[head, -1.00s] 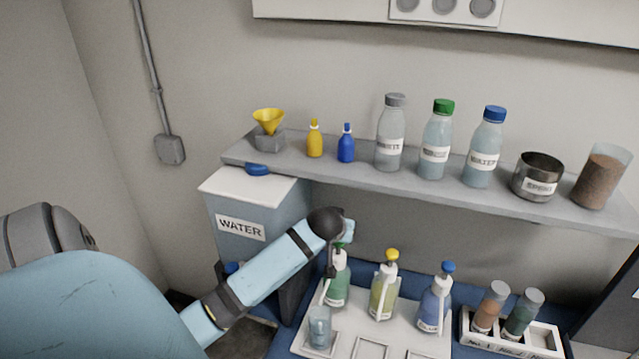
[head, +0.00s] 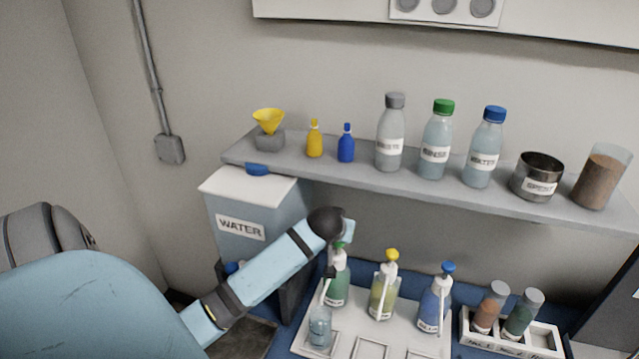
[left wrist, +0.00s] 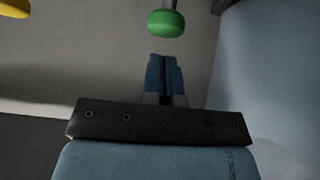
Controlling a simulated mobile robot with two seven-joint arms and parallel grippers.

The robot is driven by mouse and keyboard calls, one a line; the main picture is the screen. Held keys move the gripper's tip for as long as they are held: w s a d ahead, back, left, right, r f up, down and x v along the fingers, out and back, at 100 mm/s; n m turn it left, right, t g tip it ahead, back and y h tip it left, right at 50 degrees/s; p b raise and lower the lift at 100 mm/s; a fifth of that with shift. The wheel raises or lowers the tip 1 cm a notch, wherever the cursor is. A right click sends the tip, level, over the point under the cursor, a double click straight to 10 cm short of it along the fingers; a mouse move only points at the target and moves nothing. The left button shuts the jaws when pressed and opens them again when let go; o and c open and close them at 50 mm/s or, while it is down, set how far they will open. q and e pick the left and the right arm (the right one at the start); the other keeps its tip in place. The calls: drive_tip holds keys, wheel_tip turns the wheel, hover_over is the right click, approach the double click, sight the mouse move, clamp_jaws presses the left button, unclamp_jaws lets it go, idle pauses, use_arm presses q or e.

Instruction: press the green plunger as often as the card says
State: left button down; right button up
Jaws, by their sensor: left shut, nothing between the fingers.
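The green plunger (head: 341,246) tops the left pump bottle (head: 338,285), which holds green liquid and stands on a white tray (head: 299,346). My left arm's wrist partly covers the plunger in the head view. In the left wrist view the green plunger (left wrist: 166,22) shows just beyond the tips of my left gripper (left wrist: 164,58). The blue fingers are shut together and empty, with a small gap in the picture between them and the plunger. A clear beaker (head: 320,328) stands on the tray in front of the green bottle. I see no readable card. My right gripper is out of view.
A yellow-topped pump bottle (head: 385,290) and a blue-topped one (head: 436,298) stand to the right. A rack with capped tubes (head: 512,341) is further right. A shelf (head: 350,176) with bottles hangs above. A WATER container (head: 240,215) stands behind my arm.

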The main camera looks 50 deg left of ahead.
use_arm(q)
drive_tip(key=shift+f, duration=0.1)
drive_tip(key=shift+f, duration=0.6)
drive_tip(key=shift+f+b, duration=0.45)
drive_tip(key=shift+f, duration=0.65)
drive_tip(key=shift+r, duration=0.1)
drive_tip(key=shift+r+p, duration=0.95)
drive_tip(key=shift+p, duration=0.1)
drive_tip(key=shift+r, duration=0.7)
